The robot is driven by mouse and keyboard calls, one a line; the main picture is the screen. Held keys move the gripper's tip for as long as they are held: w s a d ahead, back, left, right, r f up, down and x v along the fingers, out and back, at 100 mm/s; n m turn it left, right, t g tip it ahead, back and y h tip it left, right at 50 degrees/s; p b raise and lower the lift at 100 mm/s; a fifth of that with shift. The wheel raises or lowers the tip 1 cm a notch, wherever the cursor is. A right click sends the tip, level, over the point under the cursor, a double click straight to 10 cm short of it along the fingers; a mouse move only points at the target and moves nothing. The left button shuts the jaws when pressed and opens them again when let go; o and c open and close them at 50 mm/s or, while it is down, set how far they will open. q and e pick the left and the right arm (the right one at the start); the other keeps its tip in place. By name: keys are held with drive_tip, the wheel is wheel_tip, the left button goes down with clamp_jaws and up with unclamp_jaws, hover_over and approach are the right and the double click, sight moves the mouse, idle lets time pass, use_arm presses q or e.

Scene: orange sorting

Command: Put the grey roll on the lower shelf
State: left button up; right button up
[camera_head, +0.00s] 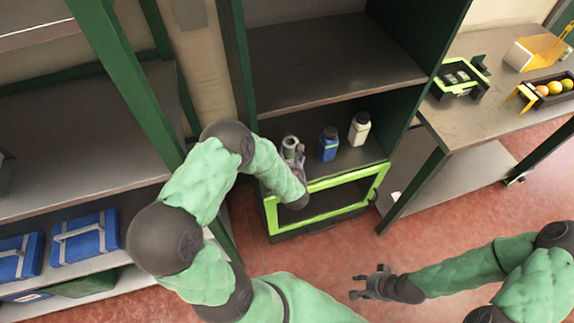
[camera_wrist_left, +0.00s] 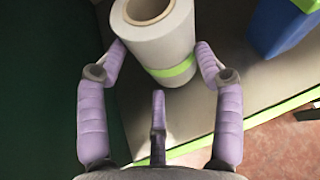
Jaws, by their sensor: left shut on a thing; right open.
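The grey roll (camera_wrist_left: 166,40) stands upright between the fingers of my left gripper (camera_wrist_left: 161,58) in the left wrist view. A green band runs round its lower part. In the head view the roll (camera_head: 290,143) is at the left end of the lower shelf (camera_head: 352,158) of the dark green unit, partly hidden by my left gripper (camera_head: 294,158). My left gripper is shut on it. The roll's base seems close to the shelf surface, but I cannot tell whether it touches. My right gripper (camera_head: 362,285) is open and empty above the red floor.
A blue bottle (camera_head: 328,144) and a white bottle (camera_head: 359,128) stand to the right of the roll on the same shelf. The upper shelf (camera_head: 330,60) is bare. A green-framed bin (camera_head: 330,205) sits below. A table (camera_head: 500,95) with trays stands at the right.

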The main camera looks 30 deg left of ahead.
use_arm(q)
drive_tip(key=shift+w+a+f, duration=0.25)
drive_tip(key=shift+a+f, duration=0.25)
drive_tip(key=shift+f, duration=0.15)
drive_tip(key=shift+w+a+f+b, duration=0.1)
drive_tip(key=shift+f+b, duration=0.5)
drive_tip(key=shift+f, duration=0.3)
drive_tip(key=shift+w+a+f+b, duration=0.1)
drive_tip(key=shift+f+b, duration=0.45)
drive_tip(key=shift+f, duration=0.3)
drive_tip(key=shift+f, duration=0.15)
drive_tip(key=o, duration=1.3)
drive_tip(key=shift+s, duration=0.1)
drive_tip(key=shift+o, duration=0.2)
